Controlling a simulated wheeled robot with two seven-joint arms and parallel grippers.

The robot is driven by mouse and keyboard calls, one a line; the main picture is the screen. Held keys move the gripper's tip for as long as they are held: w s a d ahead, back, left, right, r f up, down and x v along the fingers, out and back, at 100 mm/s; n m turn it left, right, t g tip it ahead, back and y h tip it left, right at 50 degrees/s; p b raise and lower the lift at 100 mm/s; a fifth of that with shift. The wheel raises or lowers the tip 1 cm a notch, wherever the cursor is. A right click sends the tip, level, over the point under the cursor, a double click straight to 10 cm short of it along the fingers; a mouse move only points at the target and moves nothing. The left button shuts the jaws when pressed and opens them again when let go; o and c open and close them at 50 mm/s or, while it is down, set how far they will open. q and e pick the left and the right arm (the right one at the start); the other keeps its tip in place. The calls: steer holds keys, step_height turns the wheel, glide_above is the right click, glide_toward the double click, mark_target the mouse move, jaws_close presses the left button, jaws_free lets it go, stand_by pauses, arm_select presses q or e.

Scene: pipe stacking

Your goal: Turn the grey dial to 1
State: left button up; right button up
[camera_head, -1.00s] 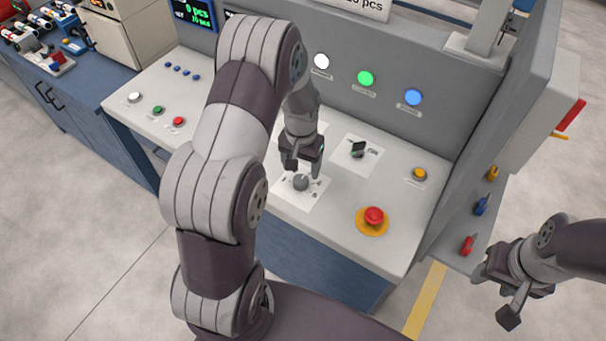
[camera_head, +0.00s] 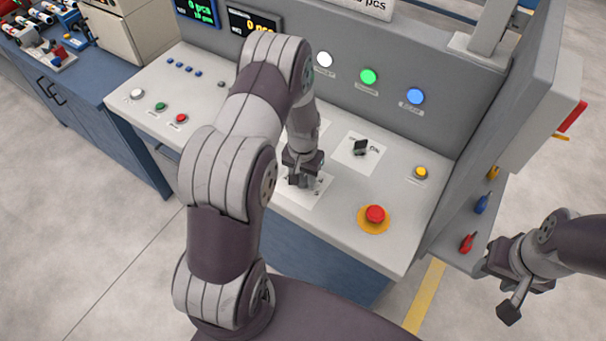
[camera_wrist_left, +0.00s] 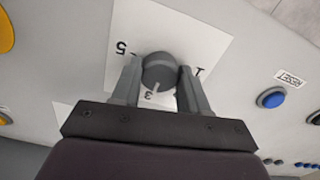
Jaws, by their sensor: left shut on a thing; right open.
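The grey dial (camera_wrist_left: 158,70) sits on a white square label with numbers around it in the left wrist view. A light mark on the dial points toward the 3; a 5 and what looks like a 1 show on either side. My left gripper (camera_wrist_left: 157,88) is shut on the dial, one finger on each side. In the head view my left gripper (camera_head: 300,180) is down on the panel and hides the dial. My right gripper (camera_head: 498,290) is open and empty, off to the right of the console.
On the console panel are a black switch (camera_head: 361,147), a yellow button (camera_head: 421,173) and a red emergency button (camera_head: 375,214). White, green and blue lamps (camera_head: 415,96) line the upright wall. A blue button (camera_wrist_left: 271,98) shows in the left wrist view.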

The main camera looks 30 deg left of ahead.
arm_select(q)
steer(key=shift+n, duration=0.3)
steer(key=n, duration=0.3)
steer(key=shift+w+n+b, duration=0.1)
steer(key=shift+n+b, duration=0.2)
steer(key=shift+n, duration=0.1)
steer(key=n, duration=0.5)
steer(key=shift+b, duration=0.3)
steer(key=n, duration=0.5)
steer(key=shift+w+r+n, duration=0.1)
steer(key=shift+n, duration=0.3)
steer(key=shift+n+b, duration=0.3)
steer(key=shift+n, duration=2)
steer(key=o, duration=1.1)
steer(key=shift+c, duration=0.2)
